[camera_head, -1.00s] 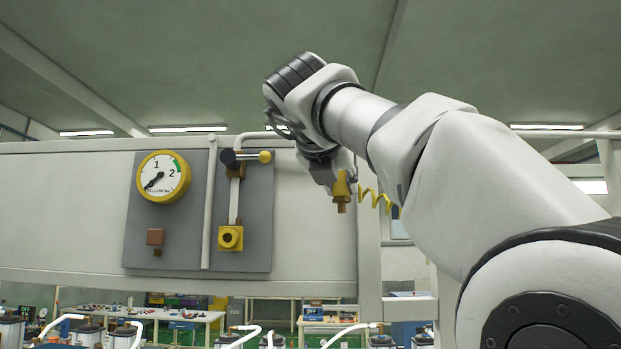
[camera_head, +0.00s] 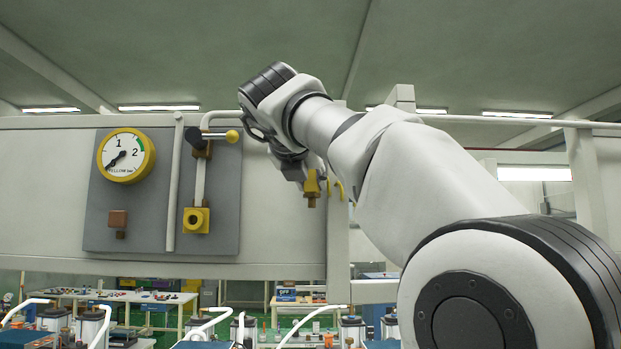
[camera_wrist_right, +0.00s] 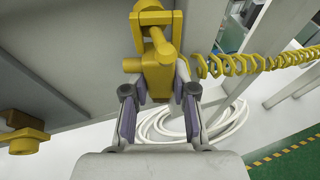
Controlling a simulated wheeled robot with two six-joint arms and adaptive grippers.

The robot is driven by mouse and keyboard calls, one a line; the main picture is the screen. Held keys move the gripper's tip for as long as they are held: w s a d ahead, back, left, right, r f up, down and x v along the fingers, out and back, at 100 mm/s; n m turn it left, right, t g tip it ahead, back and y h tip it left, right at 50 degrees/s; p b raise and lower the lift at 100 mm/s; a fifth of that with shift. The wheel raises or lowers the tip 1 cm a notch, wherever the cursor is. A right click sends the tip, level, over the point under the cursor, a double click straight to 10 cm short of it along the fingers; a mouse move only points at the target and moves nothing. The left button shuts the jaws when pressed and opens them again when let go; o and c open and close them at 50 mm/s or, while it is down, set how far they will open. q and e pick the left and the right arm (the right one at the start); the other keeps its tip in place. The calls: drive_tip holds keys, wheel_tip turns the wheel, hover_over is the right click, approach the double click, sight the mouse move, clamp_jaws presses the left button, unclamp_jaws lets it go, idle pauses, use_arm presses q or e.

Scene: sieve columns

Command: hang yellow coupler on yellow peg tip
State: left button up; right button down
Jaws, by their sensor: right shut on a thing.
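The yellow coupler (camera_head: 311,187) is held in my right gripper (camera_head: 296,165), nozzle down in the head view. In the right wrist view the coupler (camera_wrist_right: 156,72) sits between the two fingers of my right gripper (camera_wrist_right: 157,100), which are shut on it. A coiled yellow hose (camera_wrist_right: 255,64) runs from it to the right. On the grey panel, a bar with a yellow round tip (camera_head: 232,136) sticks out at the top; I cannot tell if this is the yellow peg. The coupler is right of the panel, apart from it. My left gripper is not in view.
The grey panel (camera_head: 150,240) carries a yellow-rimmed gauge (camera_head: 126,155), a brown block (camera_head: 118,218) and a yellow socket (camera_head: 196,220). A vertical pale pipe (camera_head: 174,185) divides it. Benches stand behind and below. White hose loops (camera_wrist_right: 215,125) lie below the gripper.

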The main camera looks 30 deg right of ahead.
drive_tip(key=shift+s+a, duration=0.1)
drive_tip(key=c, duration=0.9)
unclamp_jaws()
drive_tip(key=shift+o, duration=0.2)
